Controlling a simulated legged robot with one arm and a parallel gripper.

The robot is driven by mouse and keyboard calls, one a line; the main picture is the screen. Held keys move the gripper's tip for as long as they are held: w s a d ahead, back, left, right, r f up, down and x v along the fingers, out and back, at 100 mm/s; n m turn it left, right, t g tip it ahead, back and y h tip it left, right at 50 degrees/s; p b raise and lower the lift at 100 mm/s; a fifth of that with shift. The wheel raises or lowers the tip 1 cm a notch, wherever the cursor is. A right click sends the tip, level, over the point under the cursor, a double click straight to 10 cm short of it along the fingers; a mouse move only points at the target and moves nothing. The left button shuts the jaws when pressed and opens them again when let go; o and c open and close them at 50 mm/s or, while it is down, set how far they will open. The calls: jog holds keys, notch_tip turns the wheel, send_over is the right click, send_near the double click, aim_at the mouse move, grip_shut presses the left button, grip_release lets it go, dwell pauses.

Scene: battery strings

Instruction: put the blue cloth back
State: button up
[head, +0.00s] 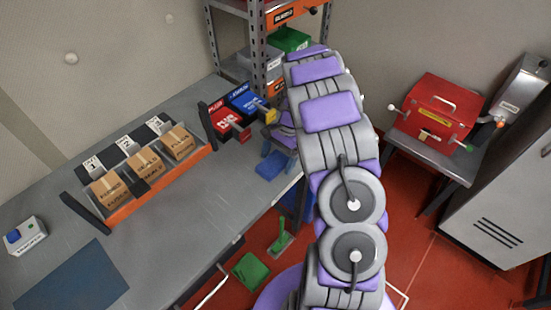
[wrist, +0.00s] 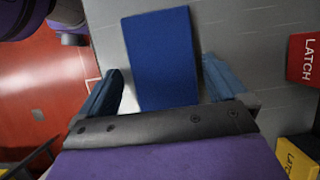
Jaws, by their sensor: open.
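The blue cloth (wrist: 160,55) is a flat blue rectangle on the grey bench in the wrist view. It lies between and beyond the fingers of my gripper (wrist: 163,90), which are spread apart and empty. In the head view the cloth (head: 271,166) lies near the bench's right edge, just below my gripper (head: 278,152). I cannot tell how high the fingers are above it. A larger, darker blue mat (head: 70,276) lies flat at the bench's front left.
An orange-fronted rack (head: 160,187) holds several cardboard boxes on the bench (head: 210,215). Red (head: 228,123) and blue (head: 247,103) blocks stand behind the cloth. Red and yellow latch pieces (wrist: 303,58) (wrist: 297,158) sit right in the wrist view.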

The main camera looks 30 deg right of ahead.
jog(key=shift+d, duration=0.1)
jog(key=shift+a, duration=0.55)
jog(key=shift+r, duration=0.25)
jog(key=p+v, duration=0.3)
jog(key=v, duration=0.9)
jog(key=s+a+r+n+h, duration=0.3)
jog(key=s+a+r+n, duration=0.3)
jog(key=s+a+r, duration=0.8)
jog(key=s+a+f+n, duration=0.1)
jog(key=s+n, duration=0.3)
jog(key=s, duration=0.6)
jog(key=s+a+f+n+h, duration=0.1)
jog(key=s+a+n, duration=0.3)
jog(key=s, duration=0.6)
